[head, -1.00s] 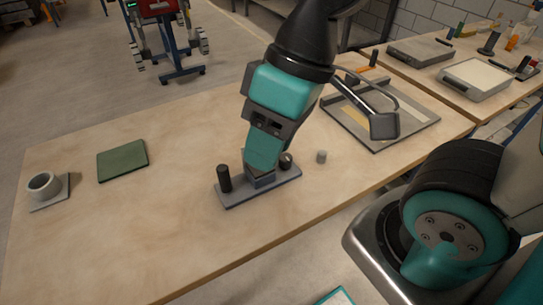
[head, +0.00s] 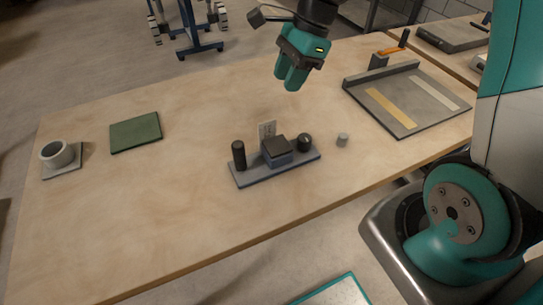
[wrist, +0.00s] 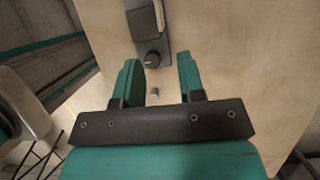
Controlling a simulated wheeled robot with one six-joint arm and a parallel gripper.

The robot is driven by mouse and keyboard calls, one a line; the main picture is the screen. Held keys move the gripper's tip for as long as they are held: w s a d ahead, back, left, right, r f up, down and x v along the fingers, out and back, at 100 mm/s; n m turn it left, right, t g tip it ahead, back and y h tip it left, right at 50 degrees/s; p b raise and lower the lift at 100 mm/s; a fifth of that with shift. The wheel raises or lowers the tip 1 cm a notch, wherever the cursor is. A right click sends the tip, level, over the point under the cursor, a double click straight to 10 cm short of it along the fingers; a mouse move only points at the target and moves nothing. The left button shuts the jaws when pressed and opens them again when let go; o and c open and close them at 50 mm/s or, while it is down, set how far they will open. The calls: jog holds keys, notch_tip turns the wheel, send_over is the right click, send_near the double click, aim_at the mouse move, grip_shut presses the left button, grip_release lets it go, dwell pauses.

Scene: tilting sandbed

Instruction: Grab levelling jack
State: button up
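On the wooden table stands a grey base plate (head: 250,177) bearing a black upright cylinder (head: 238,155), a dark block on a blue-grey foot (head: 277,151), a round black knob (head: 304,142) and a small pale marked card (head: 267,131). Which of these is the levelling jack, I cannot tell for sure. My gripper (head: 287,83) is in the air above and behind the plate, fingers apart and empty. In the wrist view the open fingers of my gripper (wrist: 157,57) show the knob (wrist: 150,58) and a small grey cylinder (wrist: 154,92) below, between them.
The small grey cylinder (head: 342,139) stands right of the plate. A grey tray (head: 405,130) with two pale strips lies at the right. A green pad (head: 135,132) and a grey cup on a square base (head: 57,154) are at the left. The table's middle left is clear.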

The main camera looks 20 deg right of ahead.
aim_at(267, 122)
jog(key=x, duration=0.8)
jog(key=shift+a+f, duration=0.15)
jog(key=shift+f, duration=0.2)
jog(key=x, duration=0.5)
jog(key=shift+s+a, duration=0.1)
jog(key=shift+a, duration=0.2)
grip_shut()
jog(key=shift+s, duration=0.1)
dwell(0.4)
